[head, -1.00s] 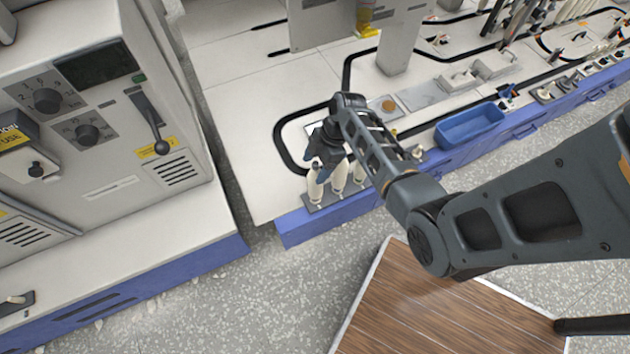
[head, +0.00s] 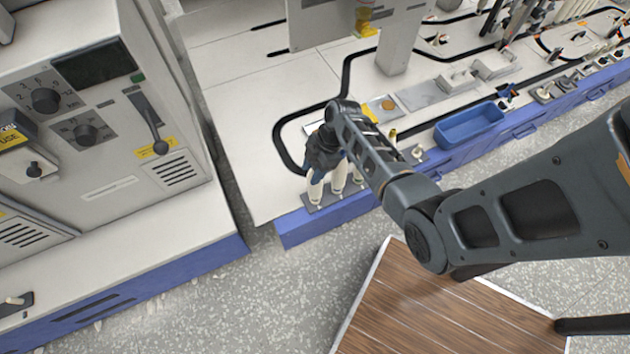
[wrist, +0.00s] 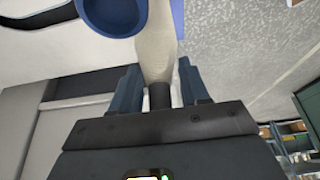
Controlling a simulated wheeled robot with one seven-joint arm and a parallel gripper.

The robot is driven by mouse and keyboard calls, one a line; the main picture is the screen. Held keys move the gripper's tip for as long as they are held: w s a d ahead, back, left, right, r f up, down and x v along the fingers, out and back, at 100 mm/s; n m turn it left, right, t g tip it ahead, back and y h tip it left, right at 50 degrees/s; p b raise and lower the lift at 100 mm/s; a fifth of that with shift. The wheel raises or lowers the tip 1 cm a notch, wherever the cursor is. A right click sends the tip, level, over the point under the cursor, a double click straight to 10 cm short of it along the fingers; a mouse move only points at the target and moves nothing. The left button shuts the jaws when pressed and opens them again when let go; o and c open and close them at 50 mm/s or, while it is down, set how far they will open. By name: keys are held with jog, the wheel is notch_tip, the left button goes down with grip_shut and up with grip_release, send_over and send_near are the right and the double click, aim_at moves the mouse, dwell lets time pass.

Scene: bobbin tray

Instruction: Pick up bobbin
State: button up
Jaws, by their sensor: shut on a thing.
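Several cream bobbins (head: 316,189) stand in a grey tray (head: 318,208) at the near left corner of the bench in the head view. My gripper (head: 326,172) is over this tray, and the arm hides part of the bobbins. In the wrist view, my gripper (wrist: 160,88) has its blue fingers on either side of a cream bobbin (wrist: 156,50) with a dark end, and it is shut on it. Its far end runs out of the picture. A blue round, hollow thing (wrist: 112,12) overlaps it at the top; I cannot tell whether they are joined.
A large grey machine (head: 120,110) with knobs and a lever stands at the left. A blue bin (head: 470,126) sits along the bench's front edge. A grey post (head: 396,45) rises behind the tray. A wooden surface (head: 430,310) lies at the bottom.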

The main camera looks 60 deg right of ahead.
grip_shut()
